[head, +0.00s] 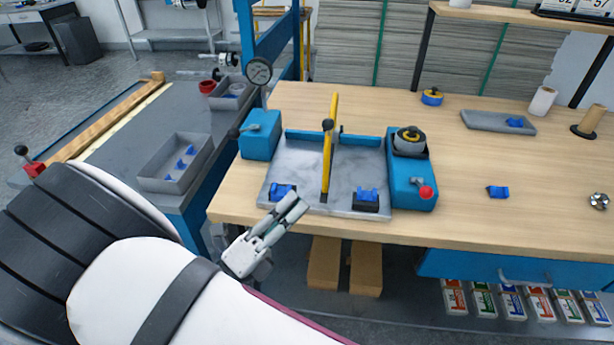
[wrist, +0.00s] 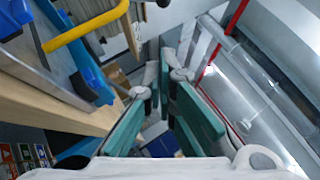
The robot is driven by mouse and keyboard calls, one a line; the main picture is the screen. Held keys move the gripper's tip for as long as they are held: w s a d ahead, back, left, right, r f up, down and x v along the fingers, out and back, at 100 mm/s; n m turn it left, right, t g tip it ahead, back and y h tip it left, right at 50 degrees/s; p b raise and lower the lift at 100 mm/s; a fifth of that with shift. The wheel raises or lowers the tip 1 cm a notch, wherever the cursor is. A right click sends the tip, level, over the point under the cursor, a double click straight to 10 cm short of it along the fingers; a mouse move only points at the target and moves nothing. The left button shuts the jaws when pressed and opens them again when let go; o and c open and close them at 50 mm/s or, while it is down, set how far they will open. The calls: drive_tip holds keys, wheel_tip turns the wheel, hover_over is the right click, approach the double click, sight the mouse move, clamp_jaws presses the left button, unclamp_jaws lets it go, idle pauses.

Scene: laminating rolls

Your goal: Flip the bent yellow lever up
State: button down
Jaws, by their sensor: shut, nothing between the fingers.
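The yellow lever (head: 327,165) stands at the middle of a fixture with a grey marbled plate (head: 300,165) on the wooden bench. It runs from near the front edge of the plate up past the blue crossbar, with a black knob (head: 328,125) partway along it. In the wrist view a bent yellow bar (wrist: 90,27) shows at the upper left, apart from my fingers. My gripper (head: 298,203) is shut and empty, in front of the plate's front left corner, left of the lever. Its green-padded fingers also show in the wrist view (wrist: 166,78).
Blue clips sit in dark holders (head: 366,200) on the plate's front edge. A blue box (head: 260,135) stands left of the plate, and a blue unit with a red knob (head: 411,182) stands right. A dial gauge (head: 258,71) is behind left.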

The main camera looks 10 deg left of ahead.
drive_tip(key=w+a+x, duration=0.1)
drive_tip(key=a+x, duration=0.1)
drive_tip(key=x, duration=1)
drive_tip(key=shift+w+r, duration=0.3)
drive_tip(key=shift+r, duration=0.15)
drive_tip(key=shift+a, duration=0.1)
